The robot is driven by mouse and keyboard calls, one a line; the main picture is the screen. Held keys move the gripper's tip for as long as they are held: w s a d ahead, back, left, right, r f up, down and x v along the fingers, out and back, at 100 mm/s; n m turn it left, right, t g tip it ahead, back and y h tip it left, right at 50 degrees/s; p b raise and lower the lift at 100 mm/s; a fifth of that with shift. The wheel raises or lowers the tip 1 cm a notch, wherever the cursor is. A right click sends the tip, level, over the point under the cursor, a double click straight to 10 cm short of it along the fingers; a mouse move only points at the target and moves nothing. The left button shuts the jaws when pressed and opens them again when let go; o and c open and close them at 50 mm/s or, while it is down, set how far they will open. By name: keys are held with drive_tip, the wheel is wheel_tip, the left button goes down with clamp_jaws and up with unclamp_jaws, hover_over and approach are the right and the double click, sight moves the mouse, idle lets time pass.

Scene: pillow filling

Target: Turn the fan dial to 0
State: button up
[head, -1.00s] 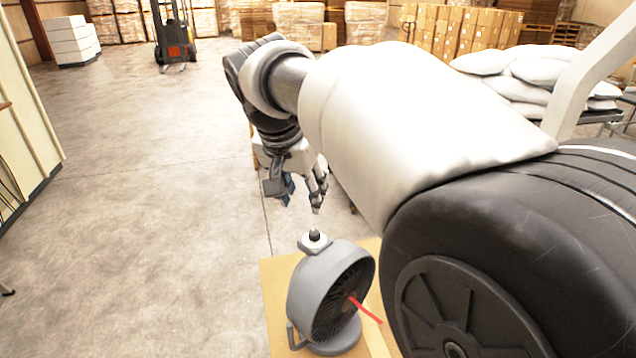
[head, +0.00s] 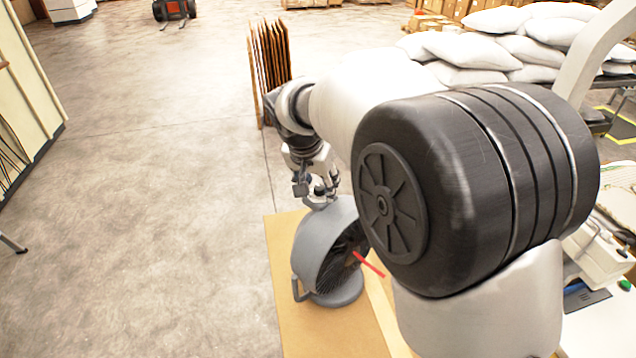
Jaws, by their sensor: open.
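The grey fan (head: 325,250) stands upright on a tan board, its dark grille facing right and a red ribbon (head: 368,264) hanging out from the front. My gripper (head: 320,196) is at the top of the fan, pointing down, with its open fingers around or just beside the spot where the dial sits. The dial itself is hidden behind the fingers, so I cannot tell its setting or whether the fingers touch it.
The tan board (head: 300,325) under the fan is otherwise bare. Upright brown panels (head: 268,65) stand behind my arm. White pillows (head: 480,50) are piled at the back right. Open concrete floor (head: 150,200) lies to the left.

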drive_tip(key=shift+c, duration=0.2)
clamp_jaws()
idle(0.3)
drive_tip(key=shift+n, duration=0.4)
drive_tip(key=n, duration=0.1)
drive_tip(key=n+y, duration=0.1)
drive_tip(key=n, duration=0.1)
drive_tip(key=shift+d+n+y, duration=0.25)
drive_tip(key=shift+n+y, duration=0.05)
drive_tip(key=n+y, duration=0.1)
drive_tip(key=n, duration=0.2)
drive_tip(key=shift+d+n, duration=0.15)
drive_tip(key=shift+n, duration=0.15)
drive_tip(key=n+y, duration=0.1)
drive_tip(key=n, duration=0.2)
drive_tip(key=shift+w+d+n+g+y+b, duration=0.1)
drive_tip(key=shift+w+n+g+y+b, duration=0.05)
drive_tip(key=shift+n+g+y+b, duration=0.2)
drive_tip(key=shift+w+n+g+y+b, duration=0.1)
drive_tip(key=shift+n+g+y+b, duration=0.5)
drive_tip(key=shift+n, duration=1.55)
